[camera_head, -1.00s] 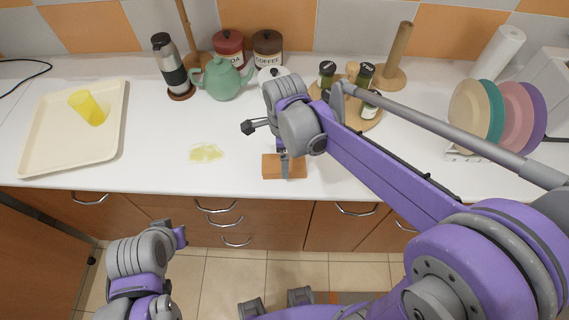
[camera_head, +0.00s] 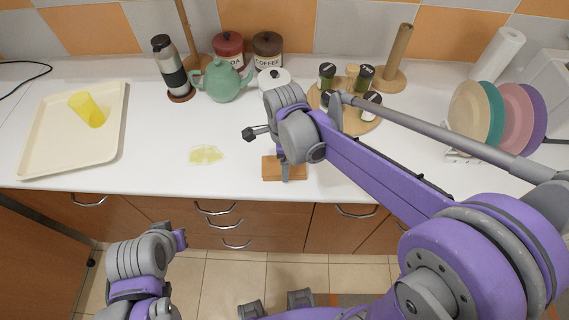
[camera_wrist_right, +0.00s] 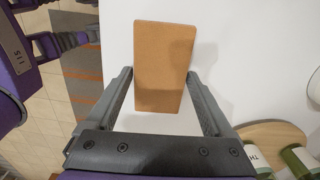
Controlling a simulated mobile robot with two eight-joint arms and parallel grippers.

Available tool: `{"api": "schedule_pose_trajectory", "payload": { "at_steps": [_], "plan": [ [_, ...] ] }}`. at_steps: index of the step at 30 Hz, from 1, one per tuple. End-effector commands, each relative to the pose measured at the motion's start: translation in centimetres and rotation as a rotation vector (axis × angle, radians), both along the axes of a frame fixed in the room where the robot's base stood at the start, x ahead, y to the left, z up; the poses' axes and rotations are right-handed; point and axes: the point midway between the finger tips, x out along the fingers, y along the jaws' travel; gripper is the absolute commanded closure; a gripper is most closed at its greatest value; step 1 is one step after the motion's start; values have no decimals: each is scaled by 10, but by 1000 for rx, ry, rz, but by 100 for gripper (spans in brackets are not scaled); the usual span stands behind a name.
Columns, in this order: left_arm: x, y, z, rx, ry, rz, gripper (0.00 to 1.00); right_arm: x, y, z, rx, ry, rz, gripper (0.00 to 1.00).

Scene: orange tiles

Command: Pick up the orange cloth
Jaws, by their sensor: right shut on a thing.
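The orange cloth (camera_head: 271,168) is a flat, folded-looking orange-brown block at the front edge of the white counter. It also shows in the right wrist view (camera_wrist_right: 165,50), between the fingers. My right gripper (camera_head: 285,172) reaches down onto the cloth. In the right wrist view the gripper (camera_wrist_right: 158,76) has one finger on each side of the cloth's near end and is shut on it. The cloth appears to be still at the counter surface. My left gripper (camera_head: 180,237) is low in front of the drawers, away from the counter top; its fingers are not clear.
A yellow spill (camera_head: 206,155) lies left of the cloth. A cream tray (camera_head: 50,150) holds a tilted yellow cup (camera_head: 88,110). A teapot (camera_head: 222,82), flask (camera_head: 170,68), canisters and a round spice board (camera_head: 352,122) stand behind. Plates (camera_head: 470,112) stand at right.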

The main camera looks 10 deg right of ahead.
Motion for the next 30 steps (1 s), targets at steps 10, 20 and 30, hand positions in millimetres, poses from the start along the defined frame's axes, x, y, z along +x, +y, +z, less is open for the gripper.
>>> {"api": "schedule_pose_trajectory", "payload": {
  "at_steps": [10, 20, 30],
  "plan": [
    [2, 0, 4, 0, -3, 0, 100, 0, 0, 35, 0, -1, 0, 69],
    [3, 0, 8, 0, -6, 0, 100, 0, 0, 92, 0, 0, 0, 69],
    [3, 0, 8, 0, -6, 0, 100, 0, 0, 100, 0, 0, 0, 69]
  ]
}}
